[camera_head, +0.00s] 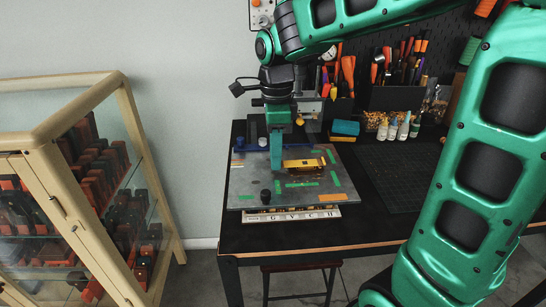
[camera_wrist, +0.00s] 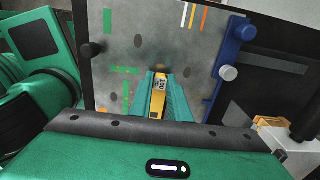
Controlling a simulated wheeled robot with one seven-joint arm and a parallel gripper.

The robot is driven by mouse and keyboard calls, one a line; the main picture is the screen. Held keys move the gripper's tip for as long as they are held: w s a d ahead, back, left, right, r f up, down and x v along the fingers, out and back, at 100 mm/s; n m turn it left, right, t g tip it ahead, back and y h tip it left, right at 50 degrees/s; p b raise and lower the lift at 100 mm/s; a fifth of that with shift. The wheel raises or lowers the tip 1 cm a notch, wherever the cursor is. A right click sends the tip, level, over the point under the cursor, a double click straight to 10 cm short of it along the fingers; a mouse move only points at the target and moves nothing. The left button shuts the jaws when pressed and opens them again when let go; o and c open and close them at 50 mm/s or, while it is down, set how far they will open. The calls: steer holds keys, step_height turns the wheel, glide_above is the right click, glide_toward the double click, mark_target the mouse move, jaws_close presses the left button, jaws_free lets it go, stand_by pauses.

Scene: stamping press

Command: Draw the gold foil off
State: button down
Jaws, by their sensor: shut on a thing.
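My gripper (camera_head: 276,168) points down at the grey plate (camera_head: 240,190) on the black table. In the wrist view, its two teal fingers are closed on a yellow piece (camera_wrist: 157,98) with a white label that appears to read 100. The fingers hide the left end of the piece. I cannot tell whether the foil itself is between the fingers or still touches the plate.
Small bottles (camera_head: 392,129) and a tool holder (camera_head: 393,97) stand at back right. A dark mat (camera_head: 405,170) is clear. A glass cabinet (camera_head: 80,190) stands left.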

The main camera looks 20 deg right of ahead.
steer(key=shift+r, duration=0.15)
steer(key=shift+r, duration=1.65)
